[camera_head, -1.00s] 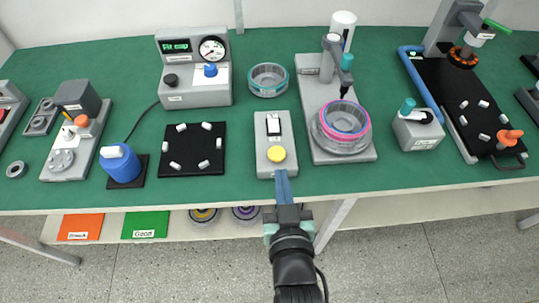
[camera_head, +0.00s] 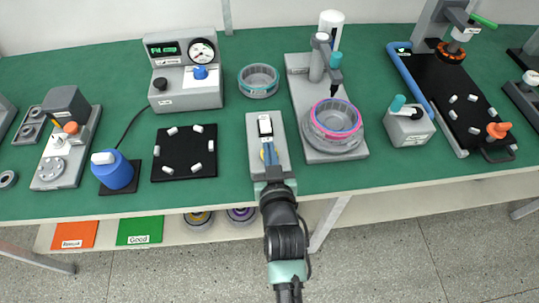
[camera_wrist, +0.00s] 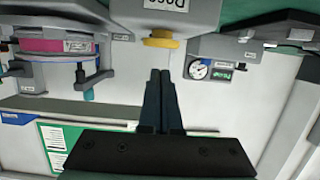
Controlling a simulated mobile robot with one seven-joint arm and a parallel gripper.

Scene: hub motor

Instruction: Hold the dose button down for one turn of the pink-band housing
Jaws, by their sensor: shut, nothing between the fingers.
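The yellow dose button (camera_wrist: 160,42) shows in the wrist view on the grey dose box (camera_wrist: 125,17). In the head view the box (camera_head: 282,150) stands at the front middle of the table and my gripper mostly covers the button. My gripper (camera_head: 268,154) is shut and empty, its fingers over the button end of the box. In the wrist view the fingertips (camera_wrist: 160,73) appear just short of the button, with a small gap; contact cannot be confirmed.
A teal-band housing (camera_head: 258,82) stands behind the dose box. A gauge unit (camera_head: 185,101) and a black pad (camera_head: 184,169) with white pegs lie left. A grey box with a teal knob (camera_head: 408,126) stands right of the dispensing stand.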

